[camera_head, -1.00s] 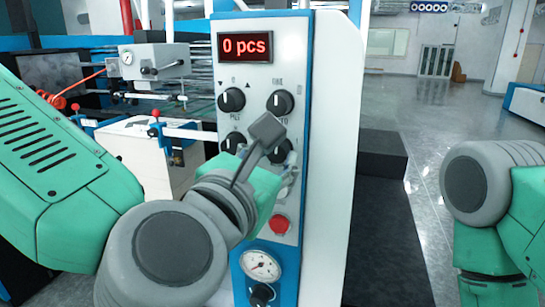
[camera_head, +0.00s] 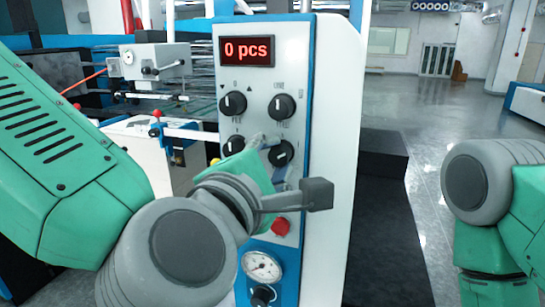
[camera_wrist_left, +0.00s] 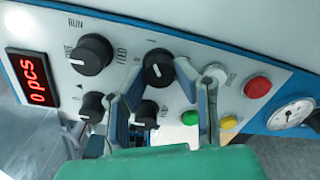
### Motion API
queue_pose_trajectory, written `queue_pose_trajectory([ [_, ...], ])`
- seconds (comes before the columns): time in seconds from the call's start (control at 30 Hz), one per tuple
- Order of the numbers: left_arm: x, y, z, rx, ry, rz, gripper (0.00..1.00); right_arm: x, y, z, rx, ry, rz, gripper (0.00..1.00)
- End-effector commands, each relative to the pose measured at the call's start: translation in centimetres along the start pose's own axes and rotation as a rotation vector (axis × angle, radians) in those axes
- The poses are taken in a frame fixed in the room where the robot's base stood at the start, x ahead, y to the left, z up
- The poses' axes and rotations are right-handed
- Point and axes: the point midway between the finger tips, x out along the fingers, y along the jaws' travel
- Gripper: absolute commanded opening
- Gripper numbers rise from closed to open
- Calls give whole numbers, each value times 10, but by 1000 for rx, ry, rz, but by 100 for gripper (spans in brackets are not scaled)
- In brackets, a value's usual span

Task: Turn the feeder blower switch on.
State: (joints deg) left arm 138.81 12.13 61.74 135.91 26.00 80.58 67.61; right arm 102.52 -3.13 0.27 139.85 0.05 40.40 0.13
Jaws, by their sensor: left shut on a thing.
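The control panel (camera_head: 259,82) faces me, with black rotary knobs in two rows under a red "0 pcs" display (camera_head: 246,51). My left gripper (camera_wrist_left: 158,82) has its fingers on both sides of the lower right knob (camera_wrist_left: 158,68), shut on it. A white mark shows on this knob. In the head view the same knob (camera_head: 281,153) is partly behind the fingers. I cannot read which knob is labelled feeder blower. The lower left knob (camera_wrist_left: 148,112) lies close to the fingers. My right gripper is out of view.
The upper right knob (camera_wrist_left: 91,54) has RUN and FEED labels. A red button (camera_wrist_left: 257,87), a yellow button (camera_wrist_left: 228,122) and a gauge (camera_head: 262,266) are lower on the panel. Open floor (camera_head: 440,110) lies to the right.

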Motion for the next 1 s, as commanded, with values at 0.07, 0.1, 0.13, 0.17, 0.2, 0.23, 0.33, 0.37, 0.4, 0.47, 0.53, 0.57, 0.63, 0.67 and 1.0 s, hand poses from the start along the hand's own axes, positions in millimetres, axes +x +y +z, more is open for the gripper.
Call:
queue_pose_trajectory([
  [0.07,1,6,3,33,-2,16,0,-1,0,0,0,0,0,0],
  [0.1,1,6,3,49,-1,15,0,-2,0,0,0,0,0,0],
  [0.13,1,6,3,59,-1,15,0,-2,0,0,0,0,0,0],
  [0.17,1,6,3,70,0,15,0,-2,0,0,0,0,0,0],
  [0.2,1,6,3,81,1,15,0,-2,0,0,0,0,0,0],
  [0.23,2,6,3,88,1,15,0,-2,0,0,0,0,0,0],
  [0.33,2,6,3,107,3,14,0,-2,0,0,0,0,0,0],
  [0.37,2,6,3,110,3,14,0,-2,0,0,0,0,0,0],
  [0.4,2,5,3,114,4,14,0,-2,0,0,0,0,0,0],
  [0.47,2,5,3,117,4,14,0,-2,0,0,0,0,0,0],
  [0.53,2,5,2,119,4,13,0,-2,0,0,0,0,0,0],
  [0.57,2,5,2,119,4,13,0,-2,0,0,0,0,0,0],
  [0.63,2,5,2,119,4,13,0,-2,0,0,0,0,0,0],
  [0.67,2,5,2,119,4,13,0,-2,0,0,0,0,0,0],
  [1.0,1,3,2,120,6,7,46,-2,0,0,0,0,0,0],
])
